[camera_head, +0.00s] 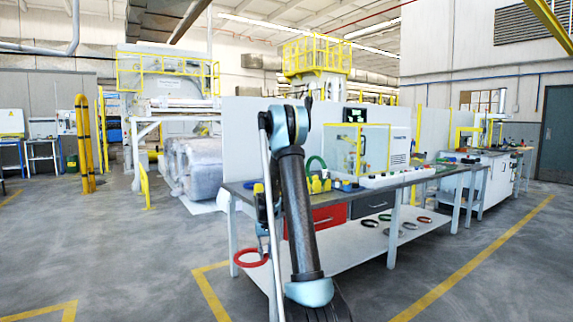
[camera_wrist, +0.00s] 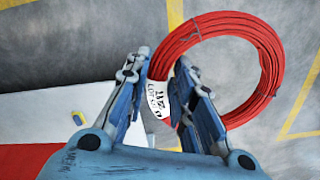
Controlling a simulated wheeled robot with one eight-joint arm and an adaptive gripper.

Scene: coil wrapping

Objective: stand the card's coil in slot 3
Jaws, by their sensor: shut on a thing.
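A red coil (camera_wrist: 268,62) with a white printed label (camera_wrist: 157,98) is in the wrist view; the label's text is too small to read surely. My gripper (camera_wrist: 166,75) is shut on the coil at its labelled side, with a finger on each side of the label. My arm hides part of the bench there. I cannot make out the card or slot 3 in either view.
Several coils, one of them dark (camera_head: 368,223), lie on the bench's white lower shelf (camera_head: 345,250). A red drawer (camera_head: 325,219) sits under the benchtop. A green ring (camera_head: 316,161) and yellow items stand on top. The grey floor in front is clear.

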